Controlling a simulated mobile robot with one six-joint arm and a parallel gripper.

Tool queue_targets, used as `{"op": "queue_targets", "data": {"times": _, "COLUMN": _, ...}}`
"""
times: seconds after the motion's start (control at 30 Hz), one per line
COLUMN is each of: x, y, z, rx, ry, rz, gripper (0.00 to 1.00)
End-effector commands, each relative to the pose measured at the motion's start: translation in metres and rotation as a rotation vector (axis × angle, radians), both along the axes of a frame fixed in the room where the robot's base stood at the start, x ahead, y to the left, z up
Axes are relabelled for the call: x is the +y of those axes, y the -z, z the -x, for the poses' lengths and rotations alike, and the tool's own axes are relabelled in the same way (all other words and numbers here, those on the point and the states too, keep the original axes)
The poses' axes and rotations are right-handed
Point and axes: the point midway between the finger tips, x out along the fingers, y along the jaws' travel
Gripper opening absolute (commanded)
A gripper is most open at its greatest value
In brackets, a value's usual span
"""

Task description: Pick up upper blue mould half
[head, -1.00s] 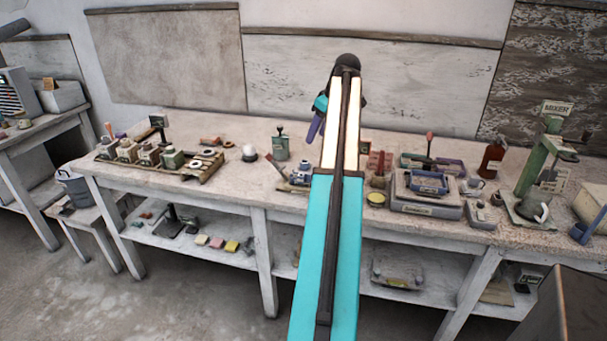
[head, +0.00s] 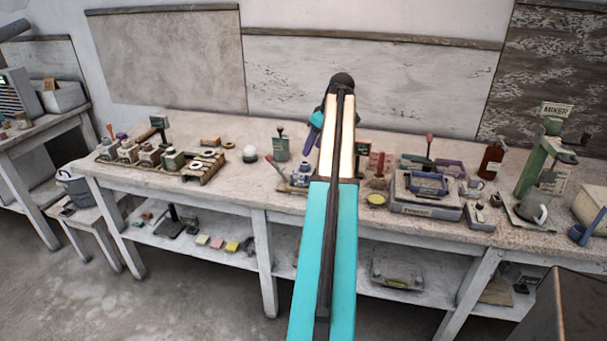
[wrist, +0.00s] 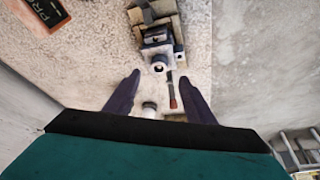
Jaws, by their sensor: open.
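In the head view a blue piece (head: 428,184) lies on a grey labelled block right of my arm. A smaller grey-blue item (head: 300,178) stands just left of my arm, partly hidden by it. I cannot tell for sure which is the upper blue mould half. My gripper (wrist: 161,78) is open and empty in the wrist view, its two dark purple fingers pointing over the bench top. Ahead of the fingers is a dark stacked block (wrist: 157,38) with a round pale end. In the head view my arm hides most of the gripper.
A red-tipped tool (wrist: 172,98) and a pale cylinder (wrist: 149,109) lie between the fingers' lines.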

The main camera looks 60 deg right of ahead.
Motion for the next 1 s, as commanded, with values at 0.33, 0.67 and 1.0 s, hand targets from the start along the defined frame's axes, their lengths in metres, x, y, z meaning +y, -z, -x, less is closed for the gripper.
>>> {"op": "queue_targets", "data": {"times": 0.33, "x": -0.002, "y": 0.025, "z": -0.010, "rx": 0.000, "ry": 0.000, "rz": 0.001, "gripper": 0.50}}
{"op": "queue_targets", "data": {"times": 0.67, "x": -0.001, "y": 0.026, "z": -0.011, "rx": 0.000, "ry": 0.000, "rz": 0.001, "gripper": 0.50}}
{"op": "queue_targets", "data": {"times": 1.0, "x": -0.003, "y": 0.046, "z": -0.020, "rx": 0.001, "ry": 0.000, "rz": -0.001, "gripper": 0.50}}
